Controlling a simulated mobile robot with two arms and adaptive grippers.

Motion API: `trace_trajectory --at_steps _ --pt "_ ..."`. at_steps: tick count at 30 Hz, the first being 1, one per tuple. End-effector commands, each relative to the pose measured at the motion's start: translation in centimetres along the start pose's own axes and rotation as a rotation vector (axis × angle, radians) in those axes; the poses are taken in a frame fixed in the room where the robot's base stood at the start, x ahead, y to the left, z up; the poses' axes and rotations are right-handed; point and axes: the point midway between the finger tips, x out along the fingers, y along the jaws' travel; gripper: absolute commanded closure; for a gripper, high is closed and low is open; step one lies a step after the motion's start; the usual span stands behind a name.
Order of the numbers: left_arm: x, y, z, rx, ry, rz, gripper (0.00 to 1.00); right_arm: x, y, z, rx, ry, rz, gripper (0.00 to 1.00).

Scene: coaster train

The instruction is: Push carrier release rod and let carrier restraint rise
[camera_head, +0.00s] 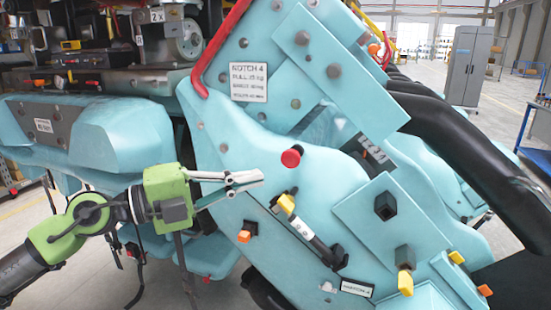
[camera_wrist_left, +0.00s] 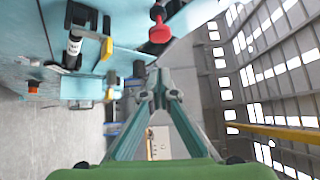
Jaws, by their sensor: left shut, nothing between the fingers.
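My left gripper (camera_head: 260,178) comes in from the left, shut and empty. Its fingertips point right, just left of and slightly below a round red knob (camera_head: 291,157) on the pale blue carrier side (camera_head: 325,188), with a visible gap. In the left wrist view the shut fingers (camera_wrist_left: 160,90) are in the centre, and the red knob (camera_wrist_left: 160,33) shows on a dark stem above them. I cannot tell for certain whether this knob is the release rod's end. A thick black padded bar (camera_head: 460,150), probably the restraint, slopes down to the right. My right gripper is out of view.
Below the knob is a black handle (camera_head: 322,248) with a yellow end. Orange and yellow knobs (camera_head: 405,282) stick out nearby. A plate reading NOTCH 4 (camera_head: 249,83) is on the upper panel. A grey cabinet (camera_head: 468,65) stands at the back right.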

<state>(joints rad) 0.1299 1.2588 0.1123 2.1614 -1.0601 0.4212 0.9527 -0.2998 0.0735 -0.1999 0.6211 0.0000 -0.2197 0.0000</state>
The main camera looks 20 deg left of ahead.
Motion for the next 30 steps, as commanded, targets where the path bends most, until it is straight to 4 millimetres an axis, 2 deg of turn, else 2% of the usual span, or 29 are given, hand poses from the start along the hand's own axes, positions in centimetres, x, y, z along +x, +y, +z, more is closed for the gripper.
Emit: trace_trajectory --at_steps 1,13,21,30 --pt "0.4 -0.5 0.0 0.001 0.0 -0.003 1.0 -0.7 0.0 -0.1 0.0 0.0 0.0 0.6" --pt "4.1 -0.7 -0.1 0.002 0.003 -0.004 1.0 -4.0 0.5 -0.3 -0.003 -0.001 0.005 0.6" --pt "6.2 -0.3 2.3 0.0 0.0 -0.002 1.0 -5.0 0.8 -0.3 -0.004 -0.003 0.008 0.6" --pt "6.7 0.0 2.8 0.001 0.002 0.001 1.0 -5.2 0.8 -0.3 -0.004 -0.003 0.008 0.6"
